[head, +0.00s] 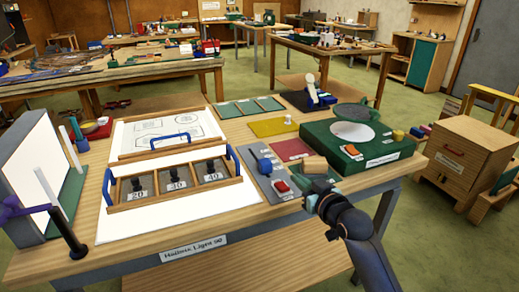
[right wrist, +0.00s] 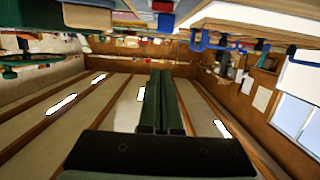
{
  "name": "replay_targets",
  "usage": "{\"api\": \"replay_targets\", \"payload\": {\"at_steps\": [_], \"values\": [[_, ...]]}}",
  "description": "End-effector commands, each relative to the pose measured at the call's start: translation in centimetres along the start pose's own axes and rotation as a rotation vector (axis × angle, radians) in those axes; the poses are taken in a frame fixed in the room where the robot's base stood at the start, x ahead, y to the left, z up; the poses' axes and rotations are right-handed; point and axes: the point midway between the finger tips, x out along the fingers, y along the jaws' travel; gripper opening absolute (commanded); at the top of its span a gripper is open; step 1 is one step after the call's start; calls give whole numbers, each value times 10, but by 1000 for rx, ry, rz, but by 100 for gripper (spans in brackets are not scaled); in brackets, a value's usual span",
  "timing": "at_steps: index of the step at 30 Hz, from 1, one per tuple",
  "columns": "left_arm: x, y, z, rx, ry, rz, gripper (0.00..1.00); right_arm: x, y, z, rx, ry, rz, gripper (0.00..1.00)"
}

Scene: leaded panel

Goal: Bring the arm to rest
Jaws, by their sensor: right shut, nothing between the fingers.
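My right arm comes in from the lower right in the head view. Its gripper (head: 318,190) hangs over the front right part of the workbench (head: 250,222), near a wooden block (head: 314,165) and a red-topped piece (head: 282,186). In the right wrist view the two dark fingers (right wrist: 160,80) lie together with nothing between them. That view is upside down, with the bench things along its top edge. I see no left gripper.
A wooden tray (head: 190,198) with blue handles and black-knobbed weights stands mid-bench. A green machine (head: 340,150) sits at the right, a white panel (head: 25,165) at the left. A wooden cabinet (head: 466,158) stands right of the bench. Green floor (head: 440,235) is clear at the lower right.

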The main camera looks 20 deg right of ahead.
Motion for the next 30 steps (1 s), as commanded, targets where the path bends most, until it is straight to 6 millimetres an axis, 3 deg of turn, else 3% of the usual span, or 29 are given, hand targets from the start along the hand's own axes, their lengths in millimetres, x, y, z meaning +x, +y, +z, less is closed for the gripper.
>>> {"api": "replay_targets", "payload": {"at_steps": [4,7,11,15,18,21,25,30], "values": [[0,0,0,0,0,0,51,-1,-2,8,-1,-13,-2,0],[-2,0,-2,0,0,0,51,-7,-12,41,-6,-62,-10,0],[-4,0,-4,0,0,0,51,-32,-37,119,-18,-174,-34,0],[-7,1,-8,0,0,0,51,-83,-71,208,-30,-309,-73,0],[-9,1,-10,0,1,0,51,-126,-95,259,-31,-394,-103,0],[-10,1,-11,0,1,0,51,-166,-115,296,-29,-461,-130,0],[-11,1,-12,0,1,0,51,-203,-133,322,-24,-516,-155,0],[-11,1,-12,0,1,0,51,-220,-141,333,-23,-538,-166,0]]}}
